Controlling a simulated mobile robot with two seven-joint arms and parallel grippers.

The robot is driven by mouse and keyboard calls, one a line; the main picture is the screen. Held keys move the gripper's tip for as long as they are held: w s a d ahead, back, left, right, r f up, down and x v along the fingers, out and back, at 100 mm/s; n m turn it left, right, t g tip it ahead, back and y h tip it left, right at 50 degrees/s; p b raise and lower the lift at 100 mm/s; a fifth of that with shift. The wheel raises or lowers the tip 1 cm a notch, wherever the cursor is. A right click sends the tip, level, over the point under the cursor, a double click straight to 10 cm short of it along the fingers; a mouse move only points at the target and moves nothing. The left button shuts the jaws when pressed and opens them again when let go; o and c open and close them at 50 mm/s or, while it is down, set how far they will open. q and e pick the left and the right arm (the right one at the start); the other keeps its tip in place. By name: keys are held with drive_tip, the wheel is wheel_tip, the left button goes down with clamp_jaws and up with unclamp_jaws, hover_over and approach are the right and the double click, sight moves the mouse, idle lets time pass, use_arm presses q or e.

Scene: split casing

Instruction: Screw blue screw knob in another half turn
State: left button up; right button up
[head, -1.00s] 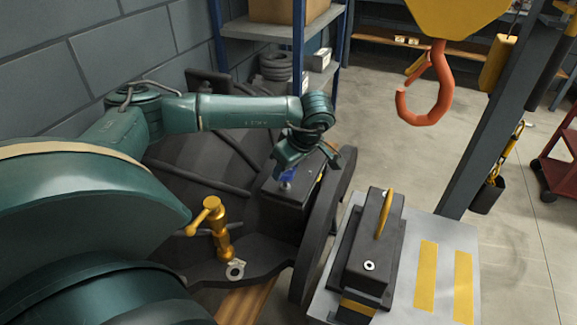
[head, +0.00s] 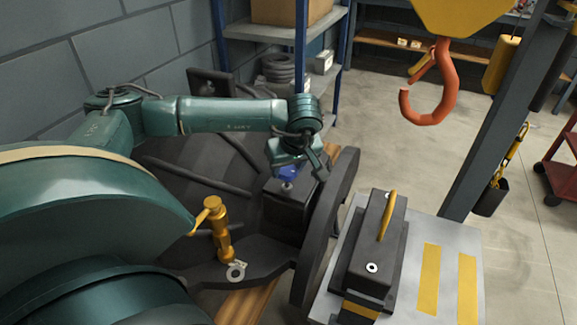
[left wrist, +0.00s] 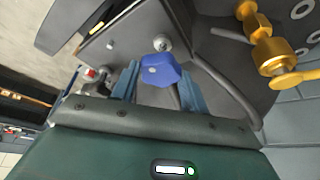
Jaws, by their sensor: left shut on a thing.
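The blue screw knob (head: 288,173) sits on top of the dark block (head: 286,205) of the casing, below my left gripper (head: 290,169). In the left wrist view the knob (left wrist: 160,69) shows with its lobed head between the two blue-grey fingers (left wrist: 158,84). My left gripper is shut on the knob. The screw's shaft is mostly hidden, so I cannot tell how deep it sits. My right gripper is not in view.
A dark block with a yellow handle (head: 372,245) sits on the grey table (head: 403,283) at right. An orange hook (head: 437,95) hangs at upper right.

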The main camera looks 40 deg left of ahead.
use_arm(q)
drive_tip(key=o, duration=1)
drive_tip(key=v, duration=1.3)
drive_tip(key=shift+r, duration=0.1)
drive_tip(key=shift+d, duration=0.15)
